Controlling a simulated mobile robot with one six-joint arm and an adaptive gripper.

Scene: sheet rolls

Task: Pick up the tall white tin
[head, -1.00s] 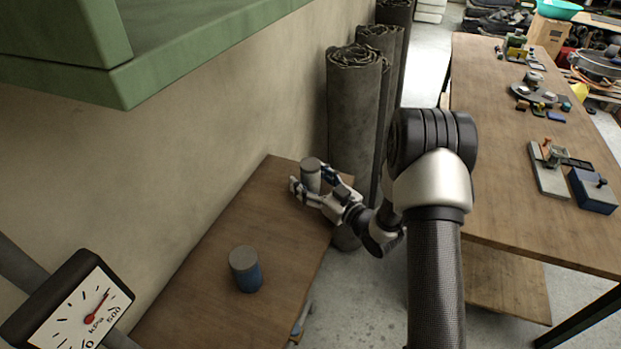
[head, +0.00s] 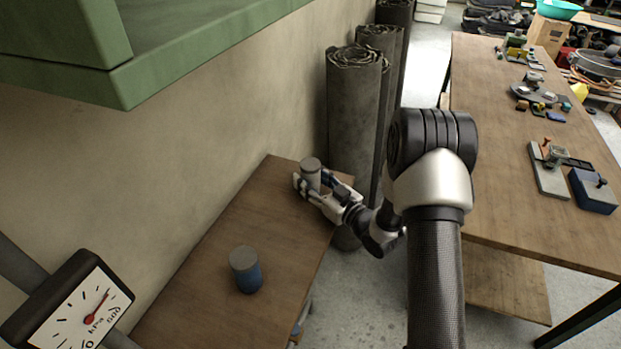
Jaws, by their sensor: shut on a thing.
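The tall white tin (head: 311,177), with a grey lid, stands upright near the far end of the narrow wooden table (head: 221,222). My gripper (head: 312,185) reaches in from the right, and its fingers are shut around the tin's sides. The fingers hide the lower part of the tin, so I cannot tell whether its base touches the table.
A blue tin (head: 246,270) with a grey lid stands nearer on the same table. Tall grey rolls (head: 352,125) stand behind the far end. A green shelf (head: 190,45) overhangs the upper left. A long workbench (head: 495,160) with tools is on the right.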

